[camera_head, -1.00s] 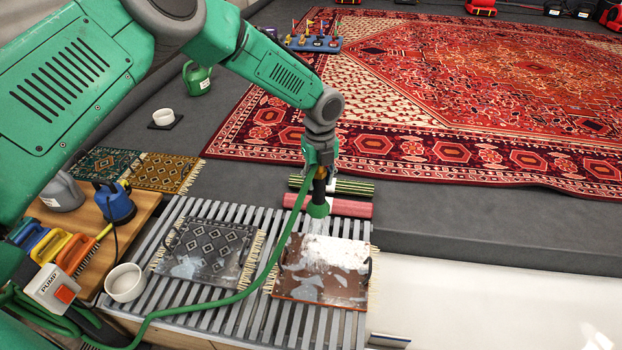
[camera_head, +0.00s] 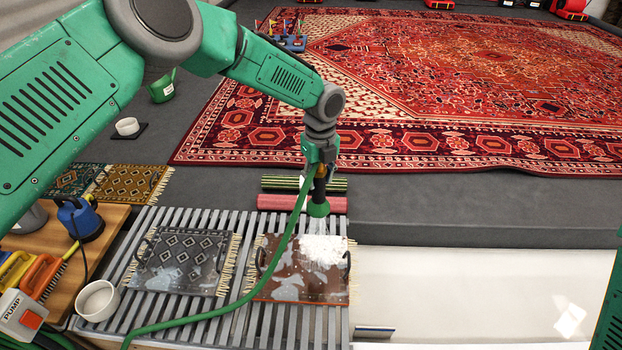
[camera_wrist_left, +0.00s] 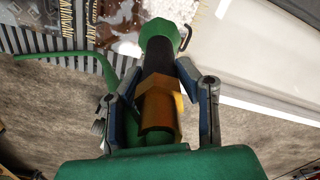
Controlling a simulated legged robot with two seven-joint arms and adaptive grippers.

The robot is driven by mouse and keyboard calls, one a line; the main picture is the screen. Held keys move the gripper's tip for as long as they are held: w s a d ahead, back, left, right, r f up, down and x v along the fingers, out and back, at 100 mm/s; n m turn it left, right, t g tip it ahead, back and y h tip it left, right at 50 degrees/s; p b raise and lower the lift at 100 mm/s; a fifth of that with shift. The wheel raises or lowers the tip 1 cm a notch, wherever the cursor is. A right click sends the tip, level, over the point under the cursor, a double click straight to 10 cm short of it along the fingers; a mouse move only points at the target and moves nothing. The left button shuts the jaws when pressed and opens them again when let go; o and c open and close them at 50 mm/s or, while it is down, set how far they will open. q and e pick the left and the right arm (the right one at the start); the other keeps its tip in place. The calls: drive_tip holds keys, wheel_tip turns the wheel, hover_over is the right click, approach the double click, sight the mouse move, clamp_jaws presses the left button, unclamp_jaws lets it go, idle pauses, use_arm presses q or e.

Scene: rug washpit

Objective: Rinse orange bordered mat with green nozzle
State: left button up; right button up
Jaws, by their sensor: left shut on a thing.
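The orange-bordered mat (camera_head: 298,282) is reddish brown with cream fringes and lies flat on the grey slatted rack (camera_head: 196,322). White suds patches lie on it. My left gripper (camera_head: 320,172) is shut on the green nozzle (camera_head: 318,208), which hangs downward above the mat's far edge, not touching it. My right gripper is out of view.
A dark patterned mat (camera_head: 180,262) with suds lies left on the rack. The green hose (camera_head: 232,300) crosses between both mats. A white bowl (camera_head: 97,300) and a pump switch (camera_head: 22,314) stand left. Rolled rugs (camera_head: 300,203) lie behind the rack.

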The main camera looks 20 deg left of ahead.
use_arm(q)
drive_tip(key=w+d+b, duration=0.2)
drive_tip(key=d+b, duration=0.1)
drive_tip(key=d, duration=0.6)
drive_tip(key=shift+b, duration=0.3)
idle(0.3)
drive_tip(key=shift+d, duration=0.1)
idle(0.3)
